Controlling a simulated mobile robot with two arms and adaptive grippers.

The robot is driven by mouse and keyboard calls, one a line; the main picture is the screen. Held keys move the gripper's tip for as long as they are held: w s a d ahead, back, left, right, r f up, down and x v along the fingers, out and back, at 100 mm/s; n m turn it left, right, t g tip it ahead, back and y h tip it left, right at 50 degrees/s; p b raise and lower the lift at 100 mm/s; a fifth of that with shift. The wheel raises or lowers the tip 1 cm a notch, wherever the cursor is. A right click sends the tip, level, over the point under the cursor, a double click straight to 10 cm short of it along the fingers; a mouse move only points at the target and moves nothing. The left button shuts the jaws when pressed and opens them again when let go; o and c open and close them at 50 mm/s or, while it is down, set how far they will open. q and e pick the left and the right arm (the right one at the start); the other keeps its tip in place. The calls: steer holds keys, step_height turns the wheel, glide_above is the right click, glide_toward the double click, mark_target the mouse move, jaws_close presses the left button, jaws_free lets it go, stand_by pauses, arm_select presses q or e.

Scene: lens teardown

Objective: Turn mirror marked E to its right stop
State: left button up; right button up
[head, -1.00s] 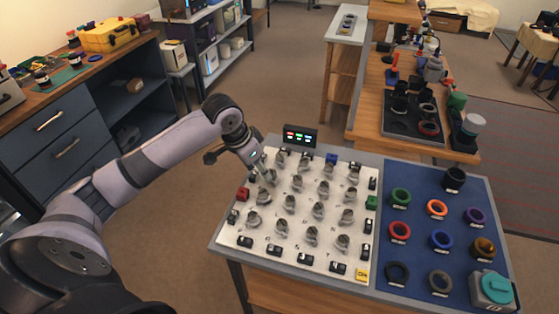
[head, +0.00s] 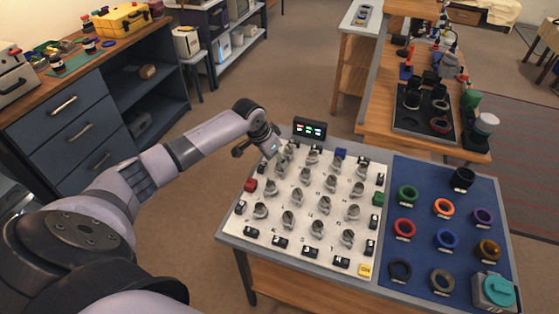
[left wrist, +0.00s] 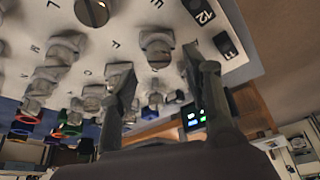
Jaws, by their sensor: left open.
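The white mirror board (head: 256,236) carries rows of small grey turning mirrors with letters beside them. My left gripper (head: 281,158) is over its back left corner. In the left wrist view the left gripper (left wrist: 168,88) is open, with two dark fingers apart. A grey mirror (left wrist: 157,47) shows between and beyond the fingers; I cannot tell whether they touch it. Letters stand near it, one looking like E or F, so I cannot tell for sure which mirror is E. The gripper hides part of the back left mirrors in the head view. My right gripper is not in view.
A small display (head: 310,128) with coloured lights stands behind the board. A red block (head: 250,185) is on the left edge, a green one (head: 378,199) on the right. A blue mat (head: 421,258) with several coloured rings lies to the right. Neighbouring mirrors stand close.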

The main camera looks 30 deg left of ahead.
mark_target(279, 165)
arm_select(q)
steer(key=shift+x, duration=1.65)
jaws_close()
